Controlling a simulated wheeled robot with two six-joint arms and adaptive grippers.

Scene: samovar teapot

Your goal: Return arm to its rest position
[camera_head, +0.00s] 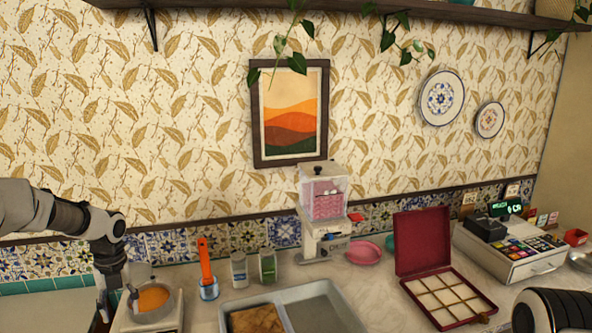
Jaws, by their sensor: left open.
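My left arm comes in from the left edge and bends down at a dark wrist. My left gripper (116,298) points down at the lower left, open, beside a round pan with orange contents (153,299). I see nothing held between its fingers, though their tips are partly hard to make out. I cannot tell whether it touches the pan. Part of my right arm shows as a dark, ribbed link at the bottom right corner. My right gripper is outside the picture.
An orange-handled utensil stands in a blue cup (208,290), near two jars (267,266). A grey tray (322,310), an open red box (424,245), a pink-filled dispenser (325,200) and a cash register (510,252) occupy the counter. A shelf with hanging plants is above.

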